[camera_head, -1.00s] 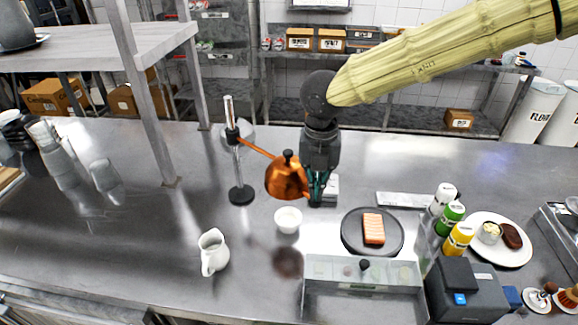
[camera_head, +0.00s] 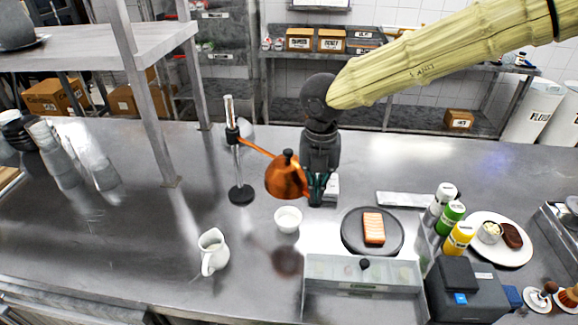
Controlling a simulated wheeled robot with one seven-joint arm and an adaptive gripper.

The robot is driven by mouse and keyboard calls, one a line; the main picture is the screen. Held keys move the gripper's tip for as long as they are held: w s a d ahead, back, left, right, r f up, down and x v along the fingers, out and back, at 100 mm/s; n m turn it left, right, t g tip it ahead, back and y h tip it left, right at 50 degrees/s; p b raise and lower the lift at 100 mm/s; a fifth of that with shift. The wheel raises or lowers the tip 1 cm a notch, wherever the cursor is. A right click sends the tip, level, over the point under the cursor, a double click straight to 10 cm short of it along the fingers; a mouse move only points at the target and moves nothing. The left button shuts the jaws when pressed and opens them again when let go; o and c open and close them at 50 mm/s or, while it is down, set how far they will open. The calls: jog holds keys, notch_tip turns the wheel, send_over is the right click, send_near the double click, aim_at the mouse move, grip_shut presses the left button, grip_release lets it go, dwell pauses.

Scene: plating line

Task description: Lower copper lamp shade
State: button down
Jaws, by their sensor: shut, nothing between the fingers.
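The copper lamp shade (camera_head: 285,178) hangs above the steel counter on a copper arm (camera_head: 255,147) that runs from a post with a black base (camera_head: 240,194). A dark knob tops the shade, and its reflection shows on the counter. My gripper (camera_head: 316,198) points down just right of the shade. Its fingers are shut and empty. The shade partly overlaps the gripper in the picture, and I cannot tell whether they touch.
A small white bowl (camera_head: 288,219) stands below the shade, with a white pitcher (camera_head: 212,251) to the left. A dark plate (camera_head: 350,238) with salmon, a lidded container (camera_head: 335,275) and several bottles (camera_head: 450,217) stand to the right.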

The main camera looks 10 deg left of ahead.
notch_tip(320, 180, down, 7)
jog(key=b, duration=0.2)
jog(key=shift+f, duration=0.15)
dwell(1.7)
jog(key=shift+r+p, duration=4.4)
jog(key=shift+r, duration=0.2)
